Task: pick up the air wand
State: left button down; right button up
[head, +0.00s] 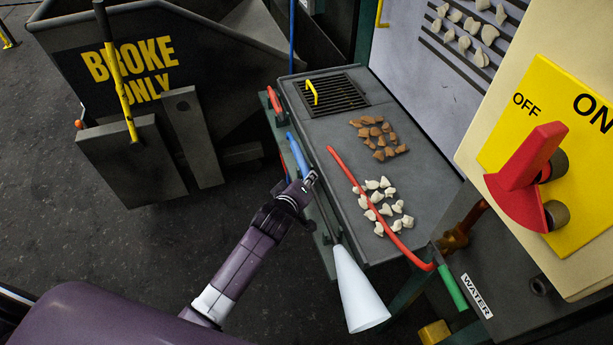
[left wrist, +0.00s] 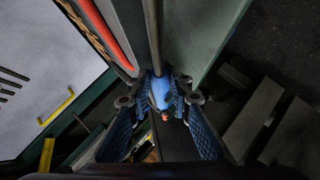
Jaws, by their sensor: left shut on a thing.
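The air wand shows as a blue body (left wrist: 159,92) with a thin grey tube running up from it in the left wrist view. In the head view a blue length (head: 297,154) lies just beyond my left gripper (head: 309,181), along the edge of the grey bench. My left gripper is shut on the wand, and its two fingers (left wrist: 165,103) stand on either side of the blue body in the left wrist view. The fingers and arm hide part of the wand in the head view. My right gripper is not in view.
The grey bench (head: 420,185) holds brown pieces (head: 378,136), white pieces (head: 383,203), a grate (head: 340,94) and a long red rod (head: 365,195). A white cone (head: 357,290) hangs at the bench's near side. A red-handled switch (head: 525,178) stands right; a BROKE ONLY bin (head: 190,45) stands left.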

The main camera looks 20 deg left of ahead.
pick_arm(q)
notch_tip(320, 180, up, 20)
jog(key=p, duration=0.1)
dwell(0.7)
